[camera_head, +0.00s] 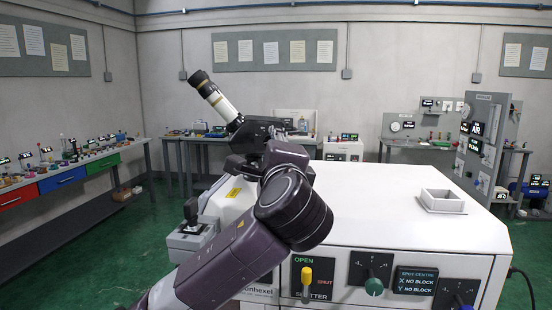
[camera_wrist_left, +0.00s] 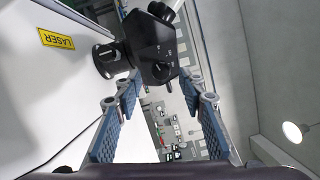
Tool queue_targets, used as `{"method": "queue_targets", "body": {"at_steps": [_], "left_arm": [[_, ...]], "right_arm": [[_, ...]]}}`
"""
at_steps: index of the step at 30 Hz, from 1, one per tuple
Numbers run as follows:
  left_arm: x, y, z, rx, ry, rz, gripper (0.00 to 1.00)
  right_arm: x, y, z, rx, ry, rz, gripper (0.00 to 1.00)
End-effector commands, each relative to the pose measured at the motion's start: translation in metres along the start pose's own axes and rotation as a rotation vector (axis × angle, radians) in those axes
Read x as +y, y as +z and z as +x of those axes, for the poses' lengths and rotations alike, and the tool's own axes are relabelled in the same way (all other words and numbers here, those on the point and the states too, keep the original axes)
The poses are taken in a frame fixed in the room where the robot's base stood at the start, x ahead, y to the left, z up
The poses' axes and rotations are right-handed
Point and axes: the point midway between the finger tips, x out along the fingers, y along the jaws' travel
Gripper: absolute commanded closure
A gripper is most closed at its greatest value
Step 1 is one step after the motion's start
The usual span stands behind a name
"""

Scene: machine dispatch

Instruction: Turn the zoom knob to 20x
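The microscope shows in the head view as a tilted white tube (camera_head: 218,100) with a black eyepiece over a black body (camera_head: 258,130). In the left wrist view, the black housing (camera_wrist_left: 152,38) has small pale marks and a round dark knob (camera_wrist_left: 160,73), apparently the zoom knob. I cannot read its setting. My left gripper (camera_wrist_left: 160,92) is open, its blue-padded fingers either side of the knob in the picture; no contact is visible. In the head view, my left arm hides most of that gripper. My right gripper is not in view.
A black cylinder (camera_wrist_left: 108,60) juts from the housing's left, near a yellow LASER label (camera_wrist_left: 57,39). The white machine top (camera_head: 370,195) carries a square open tray (camera_head: 442,201). Its front has a yellow shutter lever (camera_head: 307,275) and a green knob (camera_head: 374,287). A joystick box (camera_head: 191,238) stands left.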

Motion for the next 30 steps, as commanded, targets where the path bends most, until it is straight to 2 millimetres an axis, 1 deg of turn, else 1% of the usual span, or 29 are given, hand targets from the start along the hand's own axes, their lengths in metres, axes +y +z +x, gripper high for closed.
{"method": "queue_targets", "body": {"at_steps": [1, 6, 9, 12, 15, 18, 30], "left_arm": [[-0.001, -0.002, -0.012, 0.005, -0.003, -0.001, 0.63], [-0.001, -0.002, -0.049, 0.005, -0.002, 0.000, 0.63], [-0.001, -0.002, -0.066, 0.004, -0.002, -0.001, 0.63], [0.000, -0.001, -0.078, 0.002, -0.001, 0.000, 0.63], [0.000, -0.001, -0.085, 0.002, 0.000, 0.001, 0.63], [0.001, -0.001, -0.088, 0.002, 0.001, 0.001, 0.63], [0.000, -0.001, -0.088, 0.001, 0.001, 0.001, 0.63]], "right_arm": [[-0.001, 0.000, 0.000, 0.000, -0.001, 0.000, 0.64], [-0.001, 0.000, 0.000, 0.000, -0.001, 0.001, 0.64], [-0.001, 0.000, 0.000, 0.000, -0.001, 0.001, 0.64], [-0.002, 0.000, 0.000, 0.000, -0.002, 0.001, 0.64], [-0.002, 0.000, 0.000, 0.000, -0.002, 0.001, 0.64], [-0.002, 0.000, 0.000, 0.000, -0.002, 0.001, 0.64], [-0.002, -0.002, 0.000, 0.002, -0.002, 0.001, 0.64]]}}
